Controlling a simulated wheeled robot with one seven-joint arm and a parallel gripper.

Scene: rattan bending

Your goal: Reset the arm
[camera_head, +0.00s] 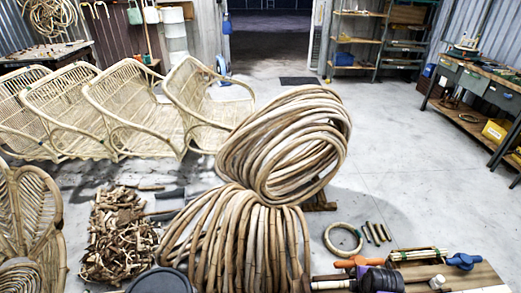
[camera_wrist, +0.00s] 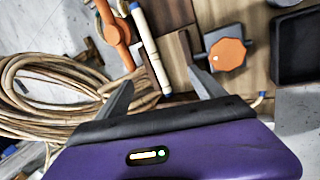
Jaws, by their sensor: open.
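In the wrist view, my gripper (camera_wrist: 160,85) is open, its two grey fingers spread apart with nothing held between them. Its purple body fills the bottom of that view. Beyond the fingers are a wooden surface (camera_wrist: 180,72), a pale stick with blue ends (camera_wrist: 150,48), an orange tool (camera_wrist: 115,32) and an orange knob (camera_wrist: 228,54) on a grey part. In the head view, a dark purple shape that looks like my gripper (camera_head: 380,281) is low at the bottom edge, over the workbench (camera_head: 478,278); its fingers cannot be made out there.
Large rattan coils (camera_head: 285,145) stand in the middle, near the bench. Rattan chair frames (camera_head: 130,105) line the left, with a pile of offcuts (camera_head: 118,235) before them. A dark tray (camera_wrist: 296,46) lies right of the knob. The floor at right (camera_head: 400,190) is mostly clear.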

